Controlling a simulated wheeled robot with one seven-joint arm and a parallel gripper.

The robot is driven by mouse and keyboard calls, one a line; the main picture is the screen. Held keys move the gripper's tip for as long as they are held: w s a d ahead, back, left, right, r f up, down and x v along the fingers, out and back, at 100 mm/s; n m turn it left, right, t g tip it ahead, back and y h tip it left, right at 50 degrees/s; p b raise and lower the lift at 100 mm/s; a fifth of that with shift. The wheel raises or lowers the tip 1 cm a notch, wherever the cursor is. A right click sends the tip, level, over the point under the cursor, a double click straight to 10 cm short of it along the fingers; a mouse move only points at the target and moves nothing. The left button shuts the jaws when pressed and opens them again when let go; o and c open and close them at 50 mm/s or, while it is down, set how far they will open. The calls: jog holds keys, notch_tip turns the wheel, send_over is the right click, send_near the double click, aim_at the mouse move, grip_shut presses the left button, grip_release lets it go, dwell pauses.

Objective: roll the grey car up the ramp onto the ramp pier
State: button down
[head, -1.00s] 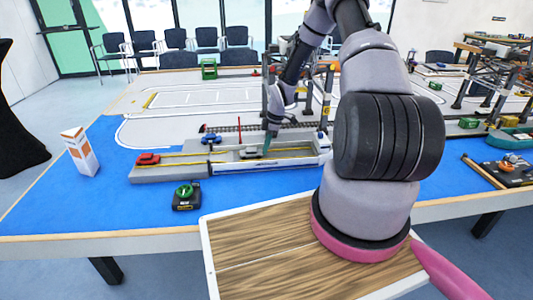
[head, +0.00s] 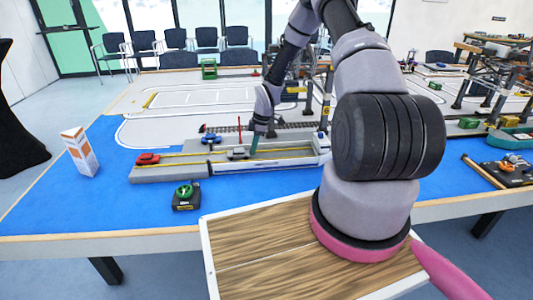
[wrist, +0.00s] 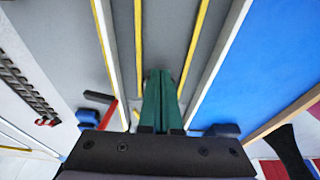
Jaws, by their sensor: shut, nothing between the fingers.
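The grey car (head: 238,154) stands upright on the deck of the long, low, white-sided vessel (head: 268,166), between yellow lane lines. The grey ramp pier (head: 160,175) adjoins the vessel's left end, with a red car (head: 147,158) on its left part. I cannot make out the ramp between them clearly. My gripper (head: 254,147) is shut and empty, its green fingers pointing down just right of the grey car; I cannot tell whether they touch it.
A blue car (head: 210,138) and a thin red post (head: 239,127) stand behind the lane. An orange-and-white box (head: 80,152) stands at left. Blue table surface around it is clear.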

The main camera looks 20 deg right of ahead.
aim_at(200, 159)
jog(key=shift+w+a, duration=0.7)
jog(key=shift+a, duration=2.8)
jog(key=shift+w+a, duration=0.65)
jog(key=shift+a, duration=2.8)
jog(key=shift+w+a, duration=0.7)
jog(key=shift+a, duration=2.8)
jog(key=shift+d, duration=0.1)
jog(key=shift+d, duration=0.1)
jog(key=shift+s+d+r, duration=0.1)
jog(key=shift+d+r, duration=0.15)
jog(key=shift+d, duration=0.15)
notch_tip(200, 159, up, 10)
